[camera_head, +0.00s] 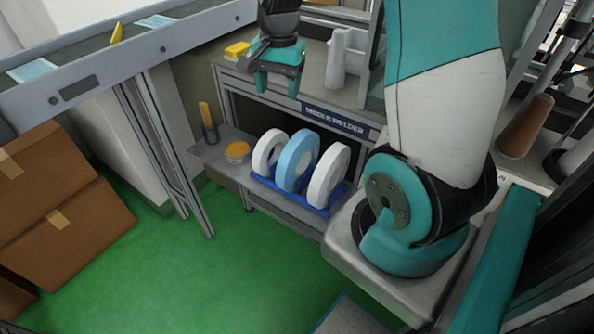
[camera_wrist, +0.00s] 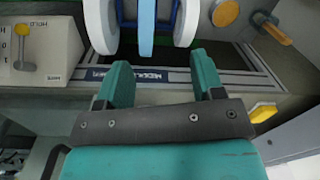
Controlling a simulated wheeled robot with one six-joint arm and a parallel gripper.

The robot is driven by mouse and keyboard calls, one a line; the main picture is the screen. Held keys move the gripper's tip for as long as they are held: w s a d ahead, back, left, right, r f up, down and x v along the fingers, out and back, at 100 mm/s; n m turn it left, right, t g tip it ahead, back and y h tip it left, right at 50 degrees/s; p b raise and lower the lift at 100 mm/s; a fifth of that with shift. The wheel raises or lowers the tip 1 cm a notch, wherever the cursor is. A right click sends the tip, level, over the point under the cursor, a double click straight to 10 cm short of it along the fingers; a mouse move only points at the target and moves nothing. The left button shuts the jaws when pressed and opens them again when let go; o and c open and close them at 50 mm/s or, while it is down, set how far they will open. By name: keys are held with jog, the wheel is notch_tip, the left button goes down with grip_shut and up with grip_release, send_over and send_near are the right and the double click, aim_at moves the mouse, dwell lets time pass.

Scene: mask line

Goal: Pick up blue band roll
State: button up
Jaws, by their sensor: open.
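The blue band roll (camera_head: 295,163) stands upright in a blue rack (camera_head: 327,209) on a low shelf, between a white roll (camera_head: 267,153) on its left and another white roll (camera_head: 329,175) on its right. My gripper (camera_head: 278,90) is open and empty, above and behind the rolls, over the front edge of the machine top. In the wrist view the blue roll (camera_wrist: 146,28) shows edge-on at the top, between the two white rolls. My gripper's fingertips (camera_wrist: 161,62) are apart there, short of the blue roll, which lines up roughly between them.
A labelled panel (camera_head: 336,118) runs behind the rolls. A conveyor frame (camera_head: 130,60) and cardboard boxes (camera_head: 60,190) stand left. Green floor is clear in front.

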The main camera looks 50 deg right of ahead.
aim_at(297, 136)
jog(key=d+f+m, duration=0.1)
jog(key=d+f, duration=0.1)
jog(key=f, duration=0.3)
jog(key=d+f+m, duration=0.1)
jog(key=f, duration=0.3)
jog(key=d+f+m+b, duration=0.1)
jog(key=d+f, duration=0.1)
jog(key=f, duration=0.3)
jog(key=shift+s+d+f, duration=0.15)
jog(key=shift+d+f, duration=0.15)
jog(key=shift+f, duration=0.05)
jog(key=shift+s+d+f, duration=0.1)
jog(key=shift+s+f, duration=0.05)
jog(key=shift+f, duration=1.3)
jog(key=shift+s+d+f, duration=0.1)
jog(key=shift+f, duration=1.35)
jog(key=shift+a, duration=0.1)
grip_shut()
